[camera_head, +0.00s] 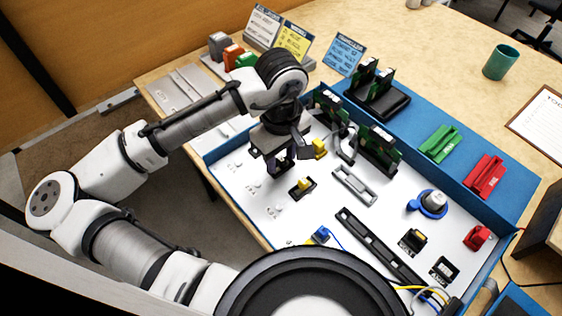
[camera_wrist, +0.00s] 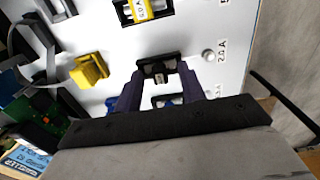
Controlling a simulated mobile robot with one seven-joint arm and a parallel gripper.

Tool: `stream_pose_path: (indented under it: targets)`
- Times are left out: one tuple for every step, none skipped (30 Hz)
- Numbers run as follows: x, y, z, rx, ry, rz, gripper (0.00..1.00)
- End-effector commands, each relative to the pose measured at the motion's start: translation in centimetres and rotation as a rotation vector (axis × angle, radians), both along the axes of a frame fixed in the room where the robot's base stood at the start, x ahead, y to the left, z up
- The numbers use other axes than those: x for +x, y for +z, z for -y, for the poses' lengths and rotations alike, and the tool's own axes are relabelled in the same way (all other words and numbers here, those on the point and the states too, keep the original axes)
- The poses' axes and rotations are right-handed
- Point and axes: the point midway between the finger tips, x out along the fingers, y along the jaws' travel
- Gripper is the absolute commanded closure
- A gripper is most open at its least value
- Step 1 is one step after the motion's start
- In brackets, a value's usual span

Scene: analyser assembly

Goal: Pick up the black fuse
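A black fuse piece (camera_wrist: 158,66) with pale metal-looking parts shows in the wrist view on the white panel, left of the "2.0 A" label. My gripper (camera_wrist: 160,78) has its two dark purple fingers apart, one towards each side of the black piece. I cannot tell whether they touch it. A blue part (camera_wrist: 168,100) shows between the fingers, nearer the palm. In the head view my gripper (camera_head: 280,168) points down over the left part of the white panel. The black fuse cannot be made out clearly there.
A yellow fuse in a black holder (camera_head: 302,187) sits close to my gripper, and a yellow connector (camera_head: 319,148) stands behind it. Upright black and green modules (camera_head: 378,150) stand along the panel's back. A blue wall (camera_head: 450,180) edges the panel. Bare white panel lies left of the gripper.

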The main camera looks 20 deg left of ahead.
Motion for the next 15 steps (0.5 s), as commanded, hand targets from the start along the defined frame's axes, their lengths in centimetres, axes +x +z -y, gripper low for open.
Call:
stream_pose_path:
  targets:
    - [-0.01,-0.25,-0.01,0.001,0.0,0.001,0.6]
    - [0.0,-0.33,0.0,0.001,0.0,0.001,0.6]
    - [0.01,-0.37,0.01,0.001,0.0,0.001,0.6]
    - [0.01,-0.37,0.01,0.001,0.0,0.001,0.6]
    - [0.01,-0.36,0.01,0.001,0.0,0.001,0.6]
    - [0.01,-0.34,0.01,0.001,0.0,0.001,0.6]
    - [0.01,-0.34,0.01,0.001,0.0,0.001,0.6]
    - [0.01,-0.34,0.01,0.0,0.0,0.001,0.61]
    - [0.01,-0.33,0.01,0.001,0.0,0.001,0.67]
    - [0.01,-0.33,0.01,0.001,0.0,0.001,0.7]
    - [0.02,-0.32,0.01,0.001,0.0,0.001,0.74]
    - [0.02,-0.32,0.01,0.001,0.0,0.001,0.8]
    - [0.02,-0.32,0.01,0.001,0.0,0.001,0.84]
    - [0.02,-0.31,0.01,0.001,0.0,0.001,0.88]
    - [0.02,-0.31,0.01,0.001,0.0,0.001,0.93]
